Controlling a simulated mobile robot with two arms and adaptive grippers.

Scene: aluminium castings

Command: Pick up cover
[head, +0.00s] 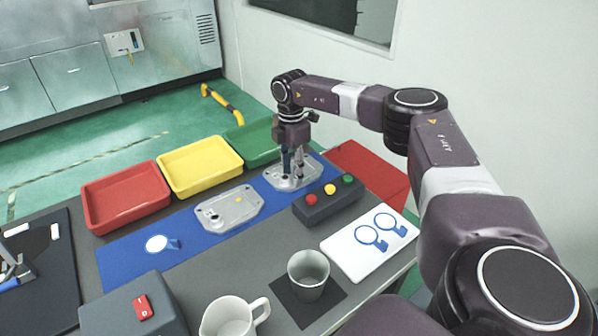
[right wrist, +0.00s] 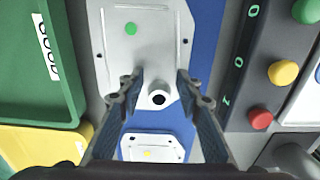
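Two grey metal castings lie on the blue mat; I cannot tell which one is the cover. One casting (head: 281,183) is at the far end of the mat, partly hidden by my right gripper (head: 293,170). In the right wrist view this casting (right wrist: 120,60) has a green dot and a round boss with a dark hole. My right gripper (right wrist: 157,90) points down over it, fingers apart on either side of the boss; contact is unclear. The other casting (head: 228,217), with a yellow dot, lies nearer on the mat.
Red (head: 126,197), yellow (head: 200,166) and green (head: 255,143) trays line the table's far left edge. A button box (head: 329,203) stands close right of the far casting. A grey cup (head: 308,274), white mug (head: 228,318) and white board (head: 362,259) are nearer.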

